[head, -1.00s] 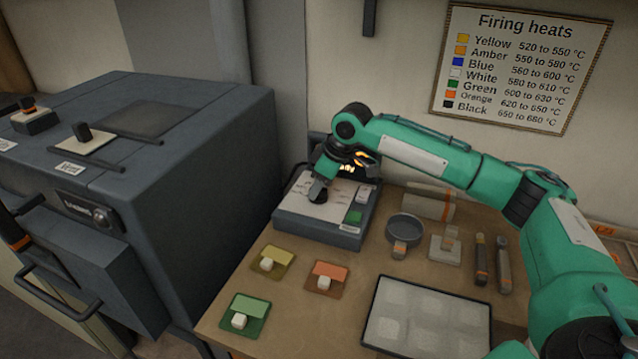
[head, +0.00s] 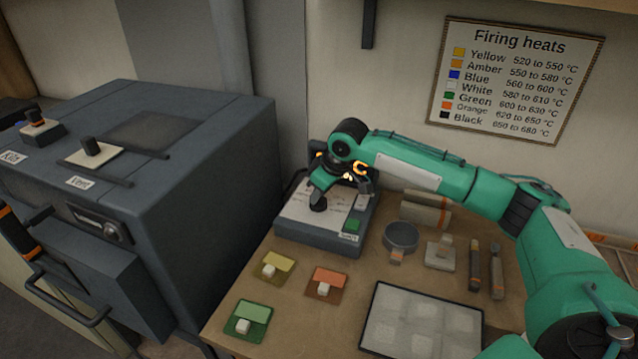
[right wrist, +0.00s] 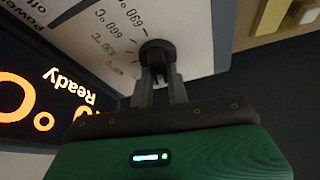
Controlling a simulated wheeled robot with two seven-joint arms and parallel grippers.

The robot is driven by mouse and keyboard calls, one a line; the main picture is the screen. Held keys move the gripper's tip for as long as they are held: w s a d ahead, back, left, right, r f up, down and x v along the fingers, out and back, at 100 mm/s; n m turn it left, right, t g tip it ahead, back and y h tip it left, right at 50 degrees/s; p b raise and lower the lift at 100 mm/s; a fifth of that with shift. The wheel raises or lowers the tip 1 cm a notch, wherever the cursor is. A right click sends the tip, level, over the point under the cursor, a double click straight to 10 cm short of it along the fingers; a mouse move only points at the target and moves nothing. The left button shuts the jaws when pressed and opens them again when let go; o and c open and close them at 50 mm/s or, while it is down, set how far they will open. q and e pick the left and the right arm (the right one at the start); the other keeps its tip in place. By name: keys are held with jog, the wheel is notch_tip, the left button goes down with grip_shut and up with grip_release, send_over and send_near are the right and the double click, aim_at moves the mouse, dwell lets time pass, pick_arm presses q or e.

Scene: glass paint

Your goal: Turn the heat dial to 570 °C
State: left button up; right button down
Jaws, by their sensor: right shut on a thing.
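The heat dial (right wrist: 157,53) is a round black knob on the pale top of the grey control box (head: 310,237). In the right wrist view it is ringed by upside-down °C marks, some hard to read. My right gripper (right wrist: 160,80) is shut on the dial; in the head view the gripper (head: 318,197) comes down over the box and partly hides it. A dark display (right wrist: 50,90) shows "Ready" upside down and large orange figures, cut off at the picture's edge. The dial's exact setting cannot be read. My left gripper is in neither view.
A grey kiln (head: 190,190) stands left of the wooden table. On the table are yellow, orange and green sample cards (head: 250,318), a round dish (head: 401,236), a tray (head: 420,320) and tools. A firing heats chart (head: 515,80) hangs on the wall.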

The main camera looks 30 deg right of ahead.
jog(key=m+h+p, duration=0.1)
jog(key=m+p, duration=0.1)
jog(key=p, duration=0.1)
jog(key=m+h+p, duration=0.1)
jog(key=m+p, duration=0.2)
jog(key=p, duration=0.1)
jog(key=m+p, duration=0.2)
jog(key=p, duration=0.2)
jog(key=shift+a+r+m+h, duration=0.15)
jog(key=shift+r+m+h, duration=0.15)
jog(key=shift+h, duration=0.1)
jog(key=shift+f+m+h+p, duration=0.25)
jog(key=shift+m+h+p, duration=0.15)
jog(key=shift+m+p, duration=0.65)
jog(key=c, duration=1.4)
grip_release()
jog(key=shift+o, duration=0.2)
jog(key=b+v, duration=0.3)
jog(key=v, duration=1)
jog(key=shift+s+r, duration=0.3)
jog(key=shift+r, duration=0.05)
